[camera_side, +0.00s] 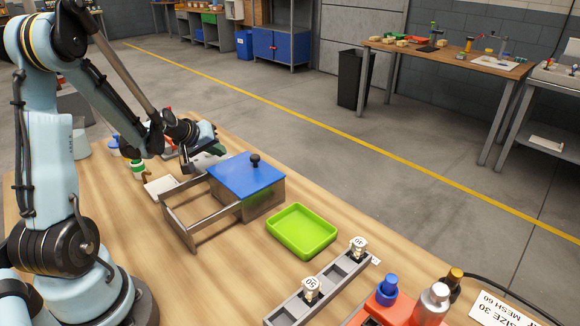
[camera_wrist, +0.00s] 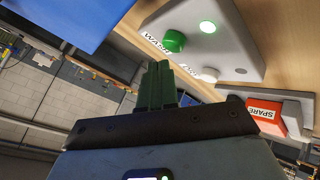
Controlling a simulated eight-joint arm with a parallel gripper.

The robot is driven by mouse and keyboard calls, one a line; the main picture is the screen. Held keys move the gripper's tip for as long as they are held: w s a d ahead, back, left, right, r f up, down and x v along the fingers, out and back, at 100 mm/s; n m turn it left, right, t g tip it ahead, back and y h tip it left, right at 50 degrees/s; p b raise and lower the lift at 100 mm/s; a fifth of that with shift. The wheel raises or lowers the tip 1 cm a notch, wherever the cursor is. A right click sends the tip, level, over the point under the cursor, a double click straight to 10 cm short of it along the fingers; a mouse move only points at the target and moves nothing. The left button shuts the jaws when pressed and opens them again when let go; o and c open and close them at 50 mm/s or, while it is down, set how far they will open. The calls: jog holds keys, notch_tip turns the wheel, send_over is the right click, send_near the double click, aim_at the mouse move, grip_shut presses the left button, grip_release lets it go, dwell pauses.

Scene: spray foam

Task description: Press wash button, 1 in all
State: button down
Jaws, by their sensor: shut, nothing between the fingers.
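The wash button is a green round knob (camera_wrist: 174,41) on a pale control panel (camera_wrist: 215,45), beside a label reading WASH, in the wrist view. In that picture the fingertips lie just below the green button; a gap seems to show, but touching is hard to judge. In the side view my gripper (camera_side: 208,143) is low over the table behind the blue-lidded box, and it hides much of the panel there.
A metal box with a blue lid (camera_side: 245,173) and an open frame stands close by; a green tray (camera_side: 301,231) lies to its right. A white button (camera_wrist: 209,74) and a red SPARE block (camera_wrist: 265,108) are near the fingers. A slotted rack (camera_side: 287,311) is in front.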

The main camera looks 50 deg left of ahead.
jog(key=shift+r, duration=2.5)
